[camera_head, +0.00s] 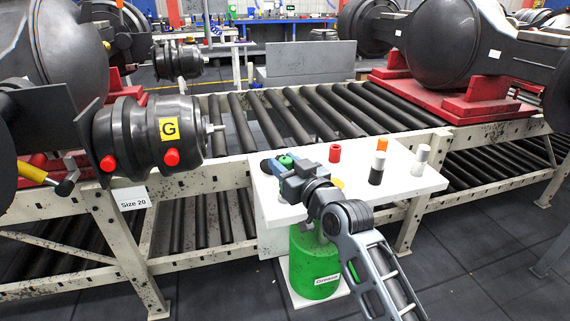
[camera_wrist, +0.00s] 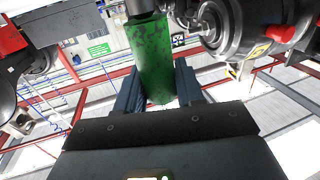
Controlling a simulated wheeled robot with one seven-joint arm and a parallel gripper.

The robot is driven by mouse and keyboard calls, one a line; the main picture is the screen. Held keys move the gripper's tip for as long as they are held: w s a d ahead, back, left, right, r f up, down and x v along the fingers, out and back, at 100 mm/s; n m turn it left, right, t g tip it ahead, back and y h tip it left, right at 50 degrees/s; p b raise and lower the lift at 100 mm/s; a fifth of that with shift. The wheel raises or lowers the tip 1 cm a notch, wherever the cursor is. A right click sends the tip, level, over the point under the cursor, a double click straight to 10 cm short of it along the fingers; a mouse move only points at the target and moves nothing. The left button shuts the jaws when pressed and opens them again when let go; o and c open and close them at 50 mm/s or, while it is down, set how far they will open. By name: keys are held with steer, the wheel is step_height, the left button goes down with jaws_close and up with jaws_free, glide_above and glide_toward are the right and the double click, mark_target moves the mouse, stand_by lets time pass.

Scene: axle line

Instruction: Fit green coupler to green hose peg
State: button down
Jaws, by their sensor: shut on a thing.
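The green coupler (camera_wrist: 155,62) is a mottled green cylinder held between the two blue jaws of my gripper (camera_wrist: 158,90) in the wrist view. A dark end shows at its top. In the head view my gripper (camera_head: 286,170) is shut on it above the left end of the white table, and only a small green part of the coupler (camera_head: 286,160) shows. A dark round piece (camera_head: 267,168) lies just left of the jaws; I cannot tell whether it is part of the coupler. I cannot make out the green hose peg in either view.
A green drum (camera_head: 315,265) stands below. A grey chamber marked G (camera_head: 140,140) is at left, beside the roller conveyor (camera_head: 290,115).

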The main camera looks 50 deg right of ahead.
steer(key=shift+f+b, duration=1.3)
steer(key=shift+f, duration=0.4)
steer(key=c, duration=0.6)
jaws_free()
steer(key=shift+s, duration=0.1)
steer(key=shift+v, duration=3.8)
